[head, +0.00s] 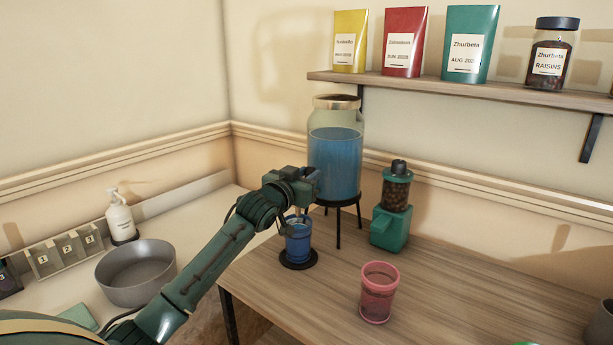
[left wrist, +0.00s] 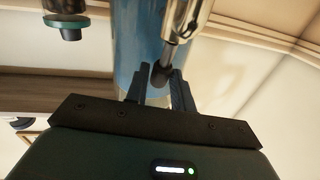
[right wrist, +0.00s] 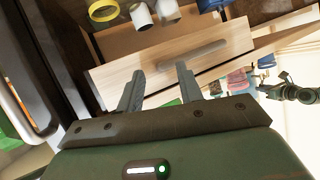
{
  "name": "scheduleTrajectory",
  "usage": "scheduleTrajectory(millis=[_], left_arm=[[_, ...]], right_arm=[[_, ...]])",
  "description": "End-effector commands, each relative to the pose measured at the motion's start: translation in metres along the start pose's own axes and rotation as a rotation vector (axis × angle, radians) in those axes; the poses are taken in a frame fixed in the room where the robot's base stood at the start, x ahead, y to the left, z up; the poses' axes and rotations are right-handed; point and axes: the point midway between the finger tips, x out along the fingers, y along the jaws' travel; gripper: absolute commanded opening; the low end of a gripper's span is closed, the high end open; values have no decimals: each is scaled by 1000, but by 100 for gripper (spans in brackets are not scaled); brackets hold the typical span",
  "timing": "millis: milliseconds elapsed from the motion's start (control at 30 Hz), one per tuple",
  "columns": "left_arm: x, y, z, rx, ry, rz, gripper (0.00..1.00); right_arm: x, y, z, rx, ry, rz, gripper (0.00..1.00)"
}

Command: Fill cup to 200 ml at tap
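A blue cup (head: 298,246) stands upright on a dark round pad (head: 299,262) on the wooden table, below the tap of a glass dispenser. The dispenser (head: 335,160) holds blue liquid and stands on a black stand. My left gripper (head: 308,190) is at the tap, above the cup. In the left wrist view, the metal tap (left wrist: 180,30) has a dark tip between the gripper's fingers (left wrist: 158,85); whether they press on it is unclear. The cup's fill level and marks cannot be read. My right gripper (right wrist: 160,82) is open and empty before a wooden drawer front.
A pink cup (head: 378,293) stands at the front of the table (head: 460,290). A green grinder (head: 391,215) stands right of the dispenser. A grey bowl (head: 137,275) and a soap bottle (head: 120,217) are on the left counter. A shelf (head: 470,86) carries packets and a jar.

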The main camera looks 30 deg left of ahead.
Motion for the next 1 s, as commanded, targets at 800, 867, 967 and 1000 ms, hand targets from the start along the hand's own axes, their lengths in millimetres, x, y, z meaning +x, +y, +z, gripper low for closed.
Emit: scheduleTrajectory(millis=[800, 867, 967, 1000], left_arm=[[7, 0, -8, 17, -129, 5, 0], [8, 1, -7, 20, -148, 6, 0], [9, 1, -4, 24, -172, 7, 0], [9, 1, -3, 25, -177, 8, 0]], right_arm=[[-14, -6, -26, -55, -81, 12, 36], [-14, -6, -31, -71, -83, 15, 36], [-16, -6, -34, -96, -87, 18, 36], [-16, -6, -34, -103, -91, 17, 36]])
